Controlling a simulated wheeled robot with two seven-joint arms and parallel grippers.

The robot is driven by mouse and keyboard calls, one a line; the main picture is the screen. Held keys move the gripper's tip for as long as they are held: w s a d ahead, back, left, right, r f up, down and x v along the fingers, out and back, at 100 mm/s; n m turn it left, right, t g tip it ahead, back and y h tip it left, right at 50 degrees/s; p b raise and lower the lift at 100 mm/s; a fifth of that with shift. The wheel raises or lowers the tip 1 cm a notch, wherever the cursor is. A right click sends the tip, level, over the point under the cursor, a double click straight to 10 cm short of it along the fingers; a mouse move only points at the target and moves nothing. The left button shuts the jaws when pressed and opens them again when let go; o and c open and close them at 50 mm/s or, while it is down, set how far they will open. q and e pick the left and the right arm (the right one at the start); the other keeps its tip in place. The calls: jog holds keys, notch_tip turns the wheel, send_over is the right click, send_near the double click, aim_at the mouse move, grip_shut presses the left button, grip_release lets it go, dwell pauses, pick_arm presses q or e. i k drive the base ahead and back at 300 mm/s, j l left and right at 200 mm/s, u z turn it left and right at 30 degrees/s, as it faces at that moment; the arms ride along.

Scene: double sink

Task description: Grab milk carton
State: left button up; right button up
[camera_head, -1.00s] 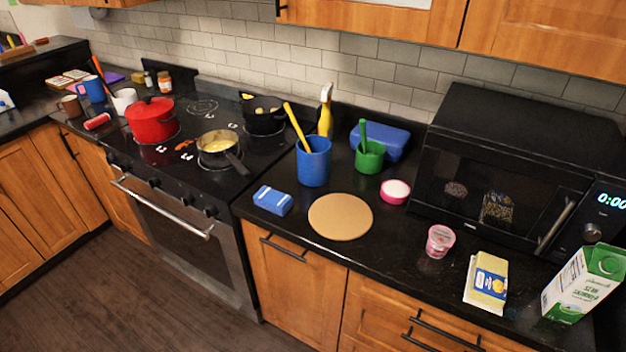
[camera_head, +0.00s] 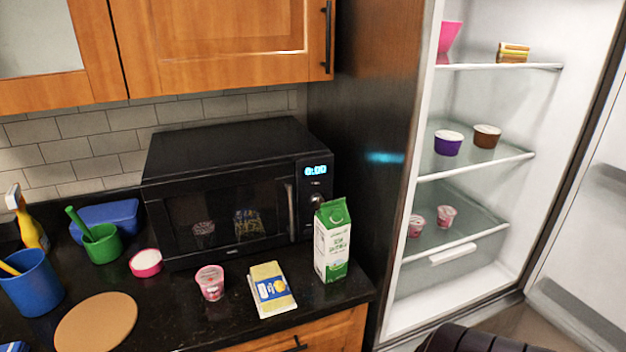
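A green and white milk carton (camera_head: 332,241) stands upright on the black counter, in front of the right end of the microwave and near the counter's right end. Neither gripper can be made out. A dark ribbed part of my own body shows at the bottom edge, right of the middle, with no fingertips visible.
Left of the carton lie a yellow cheese pack (camera_head: 271,289) and a pink yogurt cup (camera_head: 210,282). The black microwave (camera_head: 235,190) stands behind. At right, an open fridge (camera_head: 470,262) holds several small cups on its shelves. A round board (camera_head: 96,322) lies at left.

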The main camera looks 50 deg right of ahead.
aim_at(331, 222)
jog(key=z, duration=1.7)
